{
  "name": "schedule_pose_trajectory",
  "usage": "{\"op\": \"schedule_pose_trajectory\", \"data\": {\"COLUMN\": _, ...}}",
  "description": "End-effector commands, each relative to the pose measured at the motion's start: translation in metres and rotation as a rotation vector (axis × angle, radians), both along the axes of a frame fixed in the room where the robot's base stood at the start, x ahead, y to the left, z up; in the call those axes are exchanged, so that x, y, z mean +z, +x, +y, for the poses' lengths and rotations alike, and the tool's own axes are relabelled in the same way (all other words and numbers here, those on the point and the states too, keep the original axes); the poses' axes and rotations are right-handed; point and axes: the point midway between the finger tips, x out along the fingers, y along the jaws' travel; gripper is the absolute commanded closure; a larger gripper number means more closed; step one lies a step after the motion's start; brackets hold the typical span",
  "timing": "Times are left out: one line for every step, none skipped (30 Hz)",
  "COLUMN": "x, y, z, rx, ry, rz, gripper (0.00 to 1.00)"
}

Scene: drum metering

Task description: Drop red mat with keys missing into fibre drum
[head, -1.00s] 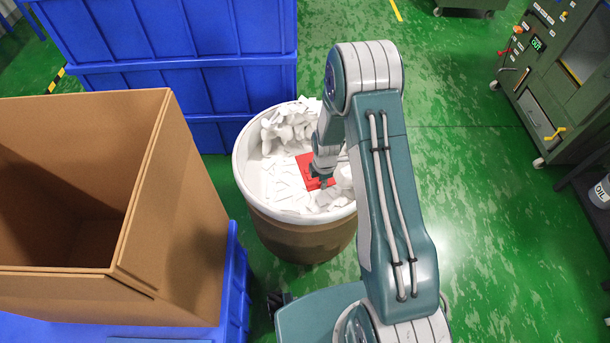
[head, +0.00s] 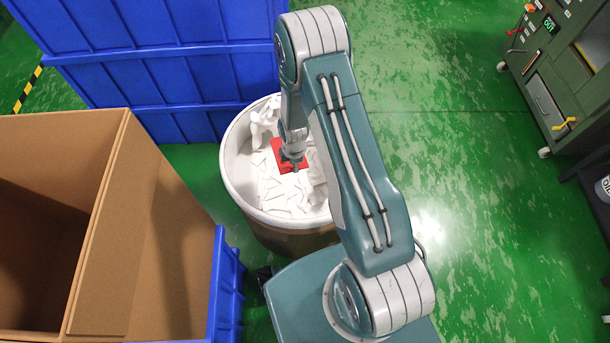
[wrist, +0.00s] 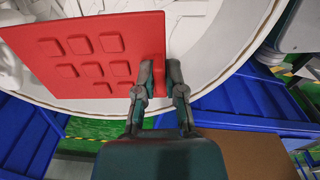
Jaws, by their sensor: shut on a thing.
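The red mat (wrist: 85,58) is a flat panel with raised square keys in rows and bare places among them. My gripper (wrist: 158,72) is shut on its right edge in the wrist view. In the head view the red mat (head: 289,157) shows over the mouth of the fibre drum (head: 236,172), partly hidden by my gripper (head: 291,164). The fibre drum has a pale rim and brown wall and holds white scraps. Its rim also shows in the wrist view (wrist: 230,75). Whether the mat touches the scraps cannot be told.
An open cardboard box (head: 165,240) stands on a blue crate (head: 228,275) at left. Stacked blue crates (head: 190,75) stand behind the drum. A dark green machine (head: 560,85) is at far right. The green floor between drum and machine is clear.

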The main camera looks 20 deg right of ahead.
Motion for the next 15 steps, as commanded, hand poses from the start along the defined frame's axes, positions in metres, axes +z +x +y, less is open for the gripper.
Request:
{"op": "schedule_pose_trajectory", "data": {"x": -0.007, "y": 0.000, "z": 0.000, "rx": 0.000, "ry": 0.000, "rz": 0.002, "gripper": 1.00}}
{"op": "schedule_pose_trajectory", "data": {"x": -0.010, "y": 0.000, "z": 0.000, "rx": 0.000, "ry": 0.000, "rz": 0.001, "gripper": 1.00}}
{"op": "schedule_pose_trajectory", "data": {"x": -0.015, "y": 0.000, "z": 0.000, "rx": 0.000, "ry": 0.000, "rz": 0.001, "gripper": 1.00}}
{"op": "schedule_pose_trajectory", "data": {"x": -0.017, "y": 0.000, "z": 0.000, "rx": 0.000, "ry": 0.000, "rz": 0.001, "gripper": 1.00}}
{"op": "schedule_pose_trajectory", "data": {"x": -0.020, "y": 0.000, "z": 0.000, "rx": 0.000, "ry": 0.000, "rz": 0.000, "gripper": 1.00}}
{"op": "schedule_pose_trajectory", "data": {"x": -0.023, "y": 0.000, "z": 0.000, "rx": 0.000, "ry": 0.000, "rz": 0.000, "gripper": 1.00}}
{"op": "schedule_pose_trajectory", "data": {"x": -0.024, "y": 0.000, "z": 0.000, "rx": 0.000, "ry": 0.000, "rz": 0.000, "gripper": 1.00}}
{"op": "schedule_pose_trajectory", "data": {"x": -0.026, "y": 0.000, "z": 0.000, "rx": 0.000, "ry": 0.000, "rz": 0.000, "gripper": 1.00}}
{"op": "schedule_pose_trajectory", "data": {"x": -0.027, "y": 0.000, "z": 0.000, "rx": 0.000, "ry": 0.000, "rz": 0.000, "gripper": 1.00}}
{"op": "schedule_pose_trajectory", "data": {"x": -0.028, "y": 0.000, "z": 0.000, "rx": 0.000, "ry": 0.000, "rz": 0.000, "gripper": 1.00}}
{"op": "schedule_pose_trajectory", "data": {"x": -0.029, "y": 0.000, "z": 0.000, "rx": 0.000, "ry": 0.000, "rz": -0.001, "gripper": 1.00}}
{"op": "schedule_pose_trajectory", "data": {"x": -0.029, "y": 0.000, "z": 0.000, "rx": 0.000, "ry": 0.000, "rz": -0.001, "gripper": 1.00}}
{"op": "schedule_pose_trajectory", "data": {"x": -0.029, "y": 0.000, "z": 0.000, "rx": 0.000, "ry": 0.000, "rz": -0.001, "gripper": 1.00}}
{"op": "schedule_pose_trajectory", "data": {"x": -0.029, "y": 0.000, "z": 0.000, "rx": 0.000, "ry": 0.000, "rz": -0.002, "gripper": 1.00}}
{"op": "schedule_pose_trajectory", "data": {"x": -0.029, "y": 0.000, "z": 0.000, "rx": 0.000, "ry": 0.000, "rz": -0.002, "gripper": 1.00}}
